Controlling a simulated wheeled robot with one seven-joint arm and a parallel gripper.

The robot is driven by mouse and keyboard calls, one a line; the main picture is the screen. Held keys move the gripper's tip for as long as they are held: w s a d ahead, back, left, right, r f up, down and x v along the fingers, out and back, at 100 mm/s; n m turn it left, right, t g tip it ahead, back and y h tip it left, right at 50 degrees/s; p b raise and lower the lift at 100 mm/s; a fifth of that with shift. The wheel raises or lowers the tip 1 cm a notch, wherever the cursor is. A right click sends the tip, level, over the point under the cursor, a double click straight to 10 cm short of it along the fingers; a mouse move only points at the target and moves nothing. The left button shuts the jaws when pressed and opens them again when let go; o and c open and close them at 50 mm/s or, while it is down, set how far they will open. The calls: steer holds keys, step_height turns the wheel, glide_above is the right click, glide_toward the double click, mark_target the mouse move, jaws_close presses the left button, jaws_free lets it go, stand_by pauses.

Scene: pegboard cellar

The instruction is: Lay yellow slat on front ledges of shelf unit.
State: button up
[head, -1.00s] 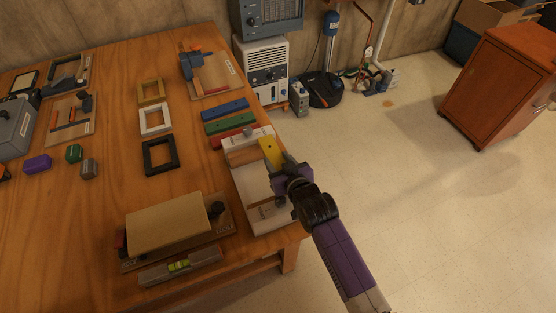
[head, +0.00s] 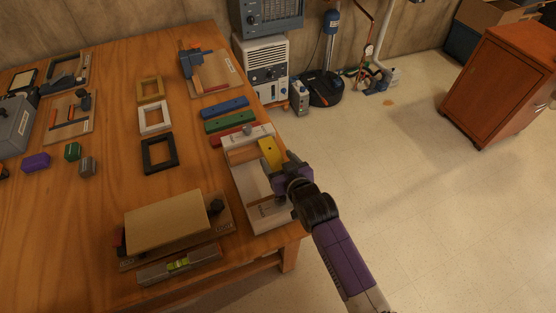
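The yellow slat (head: 269,153) is over the far part of the shelf unit (head: 279,212), a pale wooden, open-fronted frame lying at the table's right edge. My gripper (head: 284,168) is at the slat's near right end and appears shut on it. The fingertips are small and partly hidden by the dark hand. I cannot tell whether the slat touches the ledges, which are partly hidden under the slat and hand.
Red (head: 228,136), green (head: 230,121) and blue (head: 225,107) slats lie just beyond the unit. A board with a tan block (head: 167,224) and a level (head: 179,265) lie at the near left. Open floor is to the right.

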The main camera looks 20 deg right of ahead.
steer(key=shift+s+r+p, duration=0.1)
steer(key=shift+r+p, duration=0.55)
steer(key=shift+r, duration=0.1)
steer(key=v, duration=1.1)
steer(key=shift+s+b, duration=0.3)
steer(key=shift+s, duration=0.05)
steer(key=s+r, duration=0.1)
steer(key=s, duration=1.9)
steer(key=s+r+t, duration=0.1)
steer(key=s+r, duration=0.9)
steer(key=s, duration=0.2)
steer(key=shift+s, duration=0.3)
steer(key=shift+c, duration=0.5)
